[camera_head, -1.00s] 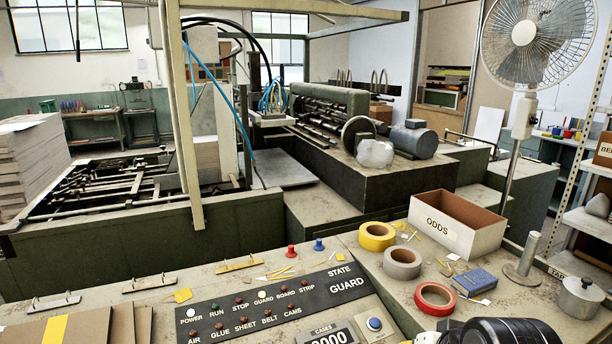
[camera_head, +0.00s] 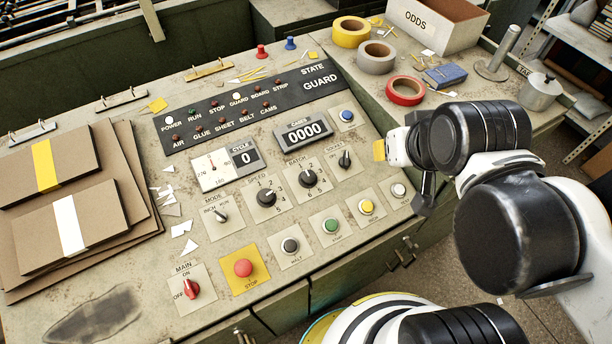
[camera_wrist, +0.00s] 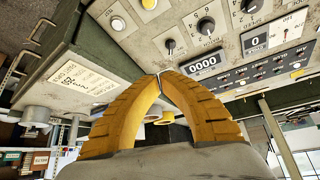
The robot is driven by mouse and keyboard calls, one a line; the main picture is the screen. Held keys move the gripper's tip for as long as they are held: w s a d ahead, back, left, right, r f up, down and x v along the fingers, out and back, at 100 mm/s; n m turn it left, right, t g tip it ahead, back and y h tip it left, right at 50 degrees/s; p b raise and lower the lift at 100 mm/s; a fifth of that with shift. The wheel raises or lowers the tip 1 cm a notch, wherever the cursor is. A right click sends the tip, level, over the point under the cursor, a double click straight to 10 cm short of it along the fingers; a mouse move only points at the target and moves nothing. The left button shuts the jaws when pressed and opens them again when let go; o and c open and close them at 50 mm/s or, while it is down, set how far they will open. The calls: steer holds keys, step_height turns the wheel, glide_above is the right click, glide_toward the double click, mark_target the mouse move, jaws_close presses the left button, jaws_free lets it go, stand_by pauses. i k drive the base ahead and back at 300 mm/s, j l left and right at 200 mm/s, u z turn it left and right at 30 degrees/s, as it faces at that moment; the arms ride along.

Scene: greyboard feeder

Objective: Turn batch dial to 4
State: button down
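The batch dial (camera_head: 308,179) is a round black knob on a light plate marked with numbers, in the middle of the sloped control panel (camera_head: 135,205). Which number it points at is too small to tell. It also shows upside down in the wrist view (camera_wrist: 206,26). My gripper's yellow tip (camera_head: 380,150) is right of the dial in the head view, apart from it, near the panel's right edge. In the wrist view the two yellow ribbed fingers (camera_wrist: 160,80) meet at their tips with nothing between them.
The speed dial (camera_head: 267,198) is left of the batch dial, and another black knob (camera_head: 345,159) is to its right. Below are black, green, yellow and white buttons, and a red stop button (camera_head: 243,268). Tape rolls (camera_head: 405,91) lie on the side bench.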

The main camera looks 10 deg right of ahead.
mark_target(308, 178)
steer(key=k+j+u, duration=0.15)
steer(key=u, duration=0.2)
steer(key=k+j+u, duration=0.15)
steer(key=j+u, duration=0.2)
